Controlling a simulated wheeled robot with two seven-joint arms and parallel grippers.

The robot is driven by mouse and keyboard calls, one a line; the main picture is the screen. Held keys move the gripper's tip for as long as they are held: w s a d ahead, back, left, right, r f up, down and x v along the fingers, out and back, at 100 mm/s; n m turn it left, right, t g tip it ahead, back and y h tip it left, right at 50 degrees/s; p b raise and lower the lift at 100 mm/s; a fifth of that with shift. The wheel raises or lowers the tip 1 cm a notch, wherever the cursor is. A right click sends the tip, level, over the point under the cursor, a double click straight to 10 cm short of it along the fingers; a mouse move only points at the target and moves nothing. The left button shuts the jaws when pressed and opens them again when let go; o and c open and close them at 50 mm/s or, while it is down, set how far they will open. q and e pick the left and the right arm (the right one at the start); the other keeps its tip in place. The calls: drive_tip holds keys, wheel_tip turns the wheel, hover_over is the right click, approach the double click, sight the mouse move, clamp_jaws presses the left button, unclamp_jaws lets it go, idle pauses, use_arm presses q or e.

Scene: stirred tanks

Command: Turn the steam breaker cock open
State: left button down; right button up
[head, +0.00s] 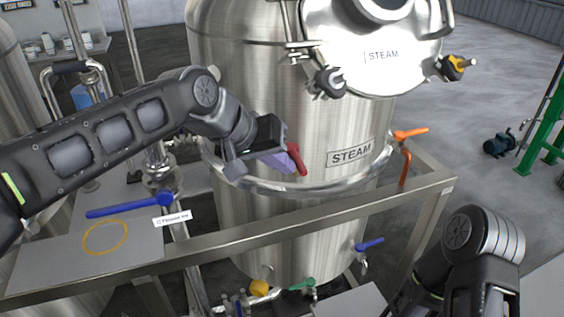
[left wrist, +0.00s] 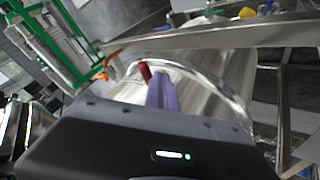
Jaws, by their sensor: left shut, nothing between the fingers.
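The steel tank (head: 330,215), marked STEAM, stands in the middle of the head view. A red handle (head: 297,159) sits on its front, left of the STEAM plate (head: 351,153). No readable label names the steam breaker cock; the red handle is the one at my left gripper. My left gripper (head: 288,163) is shut and empty, its purple fingertips right beside the red handle. In the left wrist view the red handle (left wrist: 145,72) stands just left of the purple fingers (left wrist: 161,92). Whether they touch is unclear. My right arm shows at lower right, its fingers out of sight.
An orange handle (head: 411,133) sits right of the STEAM plate. A long blue lever (head: 130,207) lies over the left shelf. A steel frame rail (head: 290,225) crosses before the tank. Blue (head: 369,244), green (head: 299,285) and yellow (head: 260,287) handles sit below.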

use_arm(q)
drive_tip(key=shift+w+a, duration=0.55)
use_arm(e)
drive_tip(key=shift+r, duration=0.15)
use_arm(q)
drive_tip(key=shift+r, duration=0.1)
